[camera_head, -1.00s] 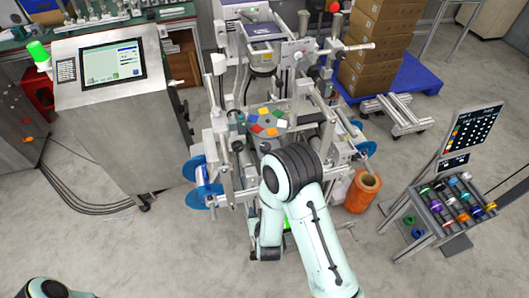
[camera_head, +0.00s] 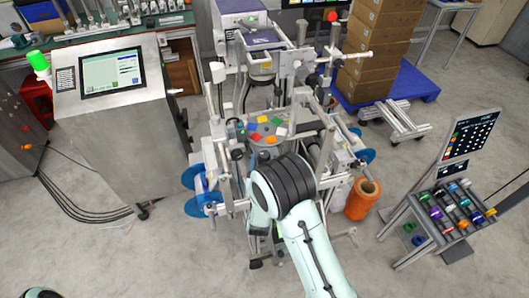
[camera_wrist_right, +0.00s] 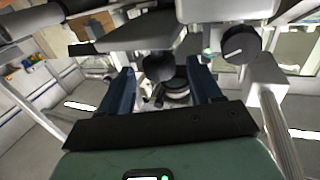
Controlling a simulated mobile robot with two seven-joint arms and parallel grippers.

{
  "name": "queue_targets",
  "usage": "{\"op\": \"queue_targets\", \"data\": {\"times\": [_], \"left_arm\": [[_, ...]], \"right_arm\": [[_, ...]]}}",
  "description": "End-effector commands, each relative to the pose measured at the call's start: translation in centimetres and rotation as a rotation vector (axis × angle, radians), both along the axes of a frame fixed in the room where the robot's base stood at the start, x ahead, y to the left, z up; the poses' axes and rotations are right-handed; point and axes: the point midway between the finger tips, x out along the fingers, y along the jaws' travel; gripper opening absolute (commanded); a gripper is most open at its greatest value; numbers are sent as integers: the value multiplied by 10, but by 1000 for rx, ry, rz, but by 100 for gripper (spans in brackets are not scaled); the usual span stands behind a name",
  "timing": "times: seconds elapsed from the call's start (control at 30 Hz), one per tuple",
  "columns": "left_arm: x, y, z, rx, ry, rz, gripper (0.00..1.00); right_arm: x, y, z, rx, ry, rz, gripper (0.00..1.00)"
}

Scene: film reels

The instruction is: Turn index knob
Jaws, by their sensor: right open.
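The film machine (camera_head: 215,155) stands in the middle of the head view, with a disc of coloured patches (camera_head: 268,128) on it. My right arm reaches in over its front, and its gripper is hidden there behind the arm and machine. In the right wrist view my right gripper (camera_wrist_right: 160,82) is open. A dark round knob (camera_wrist_right: 160,68) shows between the two blue fingers, beyond or level with the tips; contact cannot be told. A black knob with a white line (camera_wrist_right: 240,44) sits to the right of the fingers. Which one is the index knob is unclear. My left gripper is out of view.
A control cabinet with a screen (camera_head: 112,70) stands left. Stacked boxes (camera_head: 380,50) on a blue pallet stand behind. Metal bars (camera_wrist_right: 278,120) flank the right gripper closely.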

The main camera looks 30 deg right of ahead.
Motion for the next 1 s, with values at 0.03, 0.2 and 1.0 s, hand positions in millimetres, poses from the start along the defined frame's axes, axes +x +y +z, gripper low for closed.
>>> {"op": "queue_targets", "data": {"times": [0.03, 0.2, 1.0], "left_arm": [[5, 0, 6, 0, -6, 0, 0], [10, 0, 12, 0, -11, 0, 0], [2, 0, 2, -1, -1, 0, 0]], "right_arm": [[8, -6, 2, -1, -1, -2, 64], [22, -15, 1, 0, 0, -1, 64], [24, -17, -3, 2, 1, 20, 14]]}}
